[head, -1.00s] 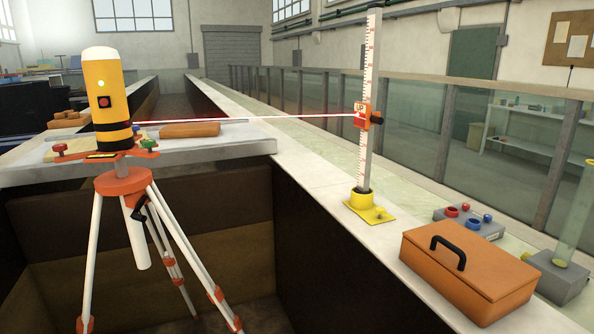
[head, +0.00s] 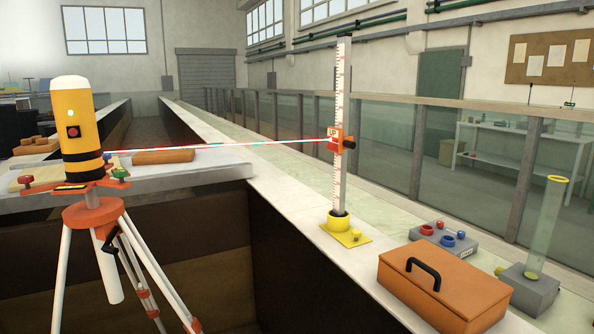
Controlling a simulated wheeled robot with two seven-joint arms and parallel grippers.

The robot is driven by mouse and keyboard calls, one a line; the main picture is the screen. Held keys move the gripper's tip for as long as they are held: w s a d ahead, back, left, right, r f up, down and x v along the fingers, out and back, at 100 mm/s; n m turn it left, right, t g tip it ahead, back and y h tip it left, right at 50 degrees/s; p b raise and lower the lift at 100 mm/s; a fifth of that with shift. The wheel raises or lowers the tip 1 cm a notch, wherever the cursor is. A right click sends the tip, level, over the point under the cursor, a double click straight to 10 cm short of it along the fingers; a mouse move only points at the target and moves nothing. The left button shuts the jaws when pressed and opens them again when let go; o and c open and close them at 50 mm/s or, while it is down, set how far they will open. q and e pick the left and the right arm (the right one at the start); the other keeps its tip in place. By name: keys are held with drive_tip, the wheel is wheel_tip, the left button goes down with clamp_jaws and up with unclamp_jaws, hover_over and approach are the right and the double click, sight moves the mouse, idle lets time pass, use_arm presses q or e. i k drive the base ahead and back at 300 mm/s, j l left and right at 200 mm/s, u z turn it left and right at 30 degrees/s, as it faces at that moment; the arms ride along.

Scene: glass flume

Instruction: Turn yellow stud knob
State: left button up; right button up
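The yellow laser level (head: 75,120) stands at the left on an orange base with a red knob (head: 26,180) and a green knob (head: 121,174). A white-legged tripod (head: 92,215) carries it. A white measuring staff (head: 341,110) stands upright in a yellow foot (head: 338,222) on the pale ledge. A small yellow knob (head: 355,235) sits on the foot's plate. Another small yellow knob (head: 499,270) shows on the grey base of a glass tube. I cannot tell which of these is the stud knob. Neither gripper is in view.
An orange case (head: 448,290) with a black handle stands on the ledge at front right. Behind it are a grey box (head: 444,238) with coloured knobs and the glass tube (head: 546,230). A red beam crosses to an orange target (head: 335,140) on the staff.

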sight(355, 233)
drive_tip(key=i+j+z, duration=0.1)
drive_tip(key=j+z, duration=0.15)
drive_tip(key=i+j+z, duration=0.1)
drive_tip(key=j+z, duration=0.15)
drive_tip(key=j, duration=0.2)
drive_tip(key=j+z, duration=0.25)
drive_tip(key=i+j+u, duration=0.1)
drive_tip(key=i+j, duration=0.45)
